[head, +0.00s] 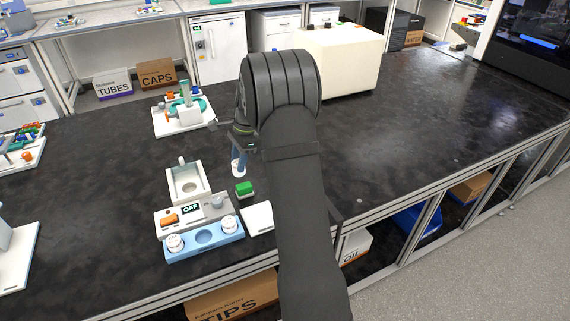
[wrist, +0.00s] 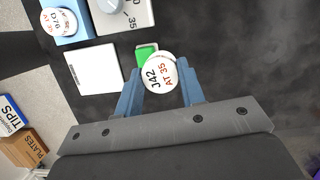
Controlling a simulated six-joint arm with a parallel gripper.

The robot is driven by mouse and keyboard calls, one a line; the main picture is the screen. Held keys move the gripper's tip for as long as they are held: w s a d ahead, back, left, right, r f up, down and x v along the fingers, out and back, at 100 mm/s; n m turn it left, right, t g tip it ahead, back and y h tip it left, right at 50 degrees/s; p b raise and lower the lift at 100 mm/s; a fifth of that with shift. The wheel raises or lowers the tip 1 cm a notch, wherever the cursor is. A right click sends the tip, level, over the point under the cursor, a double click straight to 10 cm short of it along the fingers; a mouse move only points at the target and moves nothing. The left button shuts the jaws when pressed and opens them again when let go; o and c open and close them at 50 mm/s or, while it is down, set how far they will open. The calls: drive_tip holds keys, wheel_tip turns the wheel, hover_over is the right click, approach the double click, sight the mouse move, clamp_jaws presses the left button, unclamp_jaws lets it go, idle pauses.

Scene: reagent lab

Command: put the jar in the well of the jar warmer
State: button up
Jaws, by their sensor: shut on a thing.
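My gripper (head: 239,157) has its blue fingers shut on a white-lidded jar (head: 238,170). In the wrist view the jar's lid (wrist: 160,72) reads "J42 AT 35" and sits between the fingertips (wrist: 162,84). The jar is upright, right of the jar warmer (head: 194,210); I cannot tell its exact height above the bench. Part of the warmer's dial (wrist: 110,5) shows at the top of the wrist view.
A blue rack (head: 205,252) in front of the warmer holds two white-lidded jars either side of an empty hole. A green block (head: 244,189) and a white card (wrist: 92,68) lie near the jar. A white stand (head: 183,118) is behind.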

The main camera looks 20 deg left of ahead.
drive_tip(key=shift+s+a+f+m+t+y, duration=0.1)
drive_tip(key=shift+s+a+f+m, duration=0.3)
drive_tip(key=shift+s+a, duration=1.55)
drive_tip(key=shift+s+a+f+m+t+y, duration=0.2)
drive_tip(key=shift+s+a+m, duration=0.65)
drive_tip(key=shift+a, duration=1.8)
drive_tip(key=shift+s+a+f+m, duration=0.25)
drive_tip(key=shift+s+a+f, duration=0.1)
drive_tip(key=shift+s+a, duration=1.7)
drive_tip(key=shift+w+a+f, duration=0.15)
drive_tip(key=shift+f, duration=0.6)
drive_tip(key=shift+w+a+f, duration=0.1)
drive_tip(key=shift+a+f, duration=0.05)
drive_tip(key=shift+f, duration=0.55)
drive_tip(key=o, duration=1.1)
drive_tip(key=shift+c, duration=0.2)
drive_tip(key=shift+o, duration=0.2)
drive_tip(key=shift+r, duration=0.15)
drive_tip(key=shift+o, duration=0.6)
drive_tip(key=shift+w+a+r, duration=0.1)
drive_tip(key=shift+r, duration=3.3)
